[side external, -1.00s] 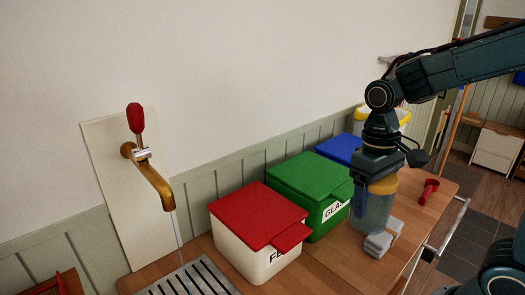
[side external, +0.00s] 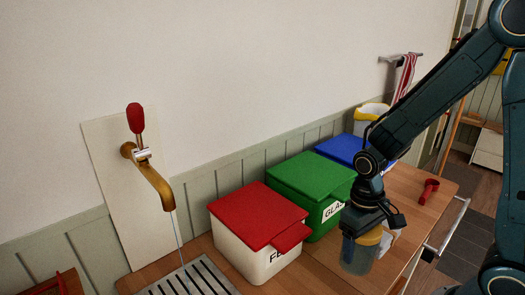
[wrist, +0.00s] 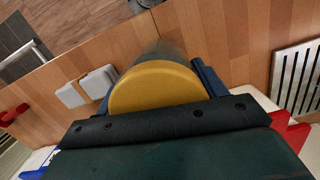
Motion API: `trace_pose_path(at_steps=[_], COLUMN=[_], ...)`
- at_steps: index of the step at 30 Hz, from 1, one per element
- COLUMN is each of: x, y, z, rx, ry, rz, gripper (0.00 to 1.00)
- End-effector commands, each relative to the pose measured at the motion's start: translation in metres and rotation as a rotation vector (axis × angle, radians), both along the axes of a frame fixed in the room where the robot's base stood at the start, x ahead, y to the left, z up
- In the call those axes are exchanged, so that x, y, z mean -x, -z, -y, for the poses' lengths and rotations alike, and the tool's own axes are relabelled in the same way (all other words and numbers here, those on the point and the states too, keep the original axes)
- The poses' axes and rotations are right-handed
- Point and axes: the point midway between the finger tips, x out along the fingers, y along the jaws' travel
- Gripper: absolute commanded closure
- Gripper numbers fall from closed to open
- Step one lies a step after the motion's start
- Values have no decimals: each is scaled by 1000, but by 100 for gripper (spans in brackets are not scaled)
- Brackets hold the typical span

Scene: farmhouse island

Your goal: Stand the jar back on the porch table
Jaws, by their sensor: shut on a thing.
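The jar (side external: 357,258) is a blue-grey see-through cylinder with a yellow lid. My gripper (side external: 367,228) is shut on it from above, its fingers at the sides of the lid. The jar looks upright. It is over the front part of the wooden table top (side external: 315,262), in front of the green bin; I cannot tell whether its base touches the wood. In the wrist view the yellow lid (wrist: 155,88) sits between the fingers, with part of the jar's body (wrist: 165,50) beyond it. The jar's base is hidden there.
A red-lidded bin (side external: 258,225), a green-lidded bin (side external: 310,180) and a blue-lidded bin (side external: 345,150) line the wall. A grey-white two-part object (wrist: 85,87) lies beside the jar. A red scoop (side external: 429,188) lies farther back. A brass tap (side external: 152,180) runs over a slotted drain (side external: 190,283).

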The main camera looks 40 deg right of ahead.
Motion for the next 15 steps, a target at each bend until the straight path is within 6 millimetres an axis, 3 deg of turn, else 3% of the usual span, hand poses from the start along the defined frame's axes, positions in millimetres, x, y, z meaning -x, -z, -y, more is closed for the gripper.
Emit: trace_pose_path(at_steps=[6,15], x=[1,0], y=[24,31], z=[0,0], rx=[1,0], ry=[0,0], rz=[-3,0], gripper=[60,60])
